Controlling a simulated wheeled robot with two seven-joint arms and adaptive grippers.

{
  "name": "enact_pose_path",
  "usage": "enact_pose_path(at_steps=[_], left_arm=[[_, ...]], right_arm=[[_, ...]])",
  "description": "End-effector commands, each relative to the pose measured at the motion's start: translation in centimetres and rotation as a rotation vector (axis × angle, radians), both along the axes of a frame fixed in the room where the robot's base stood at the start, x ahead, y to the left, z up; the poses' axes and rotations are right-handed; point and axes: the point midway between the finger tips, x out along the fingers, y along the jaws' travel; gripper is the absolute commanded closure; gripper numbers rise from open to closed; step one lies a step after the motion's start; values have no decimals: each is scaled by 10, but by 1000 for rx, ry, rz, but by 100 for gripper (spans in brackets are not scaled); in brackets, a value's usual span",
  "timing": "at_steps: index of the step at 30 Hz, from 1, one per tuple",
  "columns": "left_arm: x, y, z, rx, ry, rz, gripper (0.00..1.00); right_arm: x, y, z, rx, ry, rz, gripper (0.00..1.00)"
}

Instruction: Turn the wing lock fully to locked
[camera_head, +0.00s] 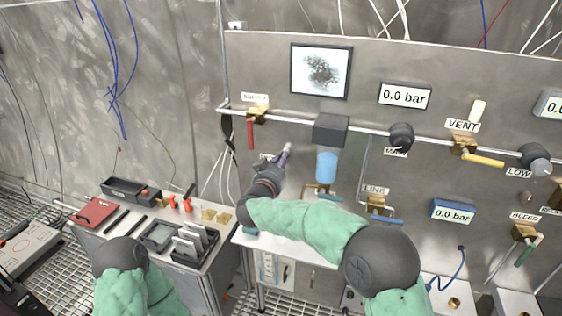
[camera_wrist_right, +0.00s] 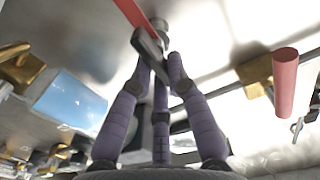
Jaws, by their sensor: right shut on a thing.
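The wing lock (camera_wrist_right: 150,45) appears in the right wrist view as a dark grey bar beside a round metal hub, with a red strip next to it. My right gripper (camera_wrist_right: 160,62) is shut on the bar, its purple-grey fingers around it. In the head view, my right gripper (camera_head: 284,156) is at the steel panel, left of the blue bowl, and its fingers hide most of the lock. I cannot read the lock's angle clearly. My left gripper is not in view; only my left arm shows at the lower left.
A brass valve with a red handle (camera_head: 250,133) hangs above left of my right gripper. The blue bowl (camera_head: 327,166) under a dark block (camera_head: 331,129) is close on the right. A pipe (camera_head: 290,118) runs above. A tool bench (camera_head: 205,262) stands at lower left.

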Motion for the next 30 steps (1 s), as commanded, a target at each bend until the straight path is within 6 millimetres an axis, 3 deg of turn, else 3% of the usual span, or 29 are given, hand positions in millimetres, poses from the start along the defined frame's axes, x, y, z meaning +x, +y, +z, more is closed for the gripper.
enact_pose_path(at_steps=[8,30], left_arm=[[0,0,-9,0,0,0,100],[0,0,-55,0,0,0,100]], right_arm=[[-1,-2,-2,161,-52,1,100],[-3,-9,-11,827,-270,-1,100]])
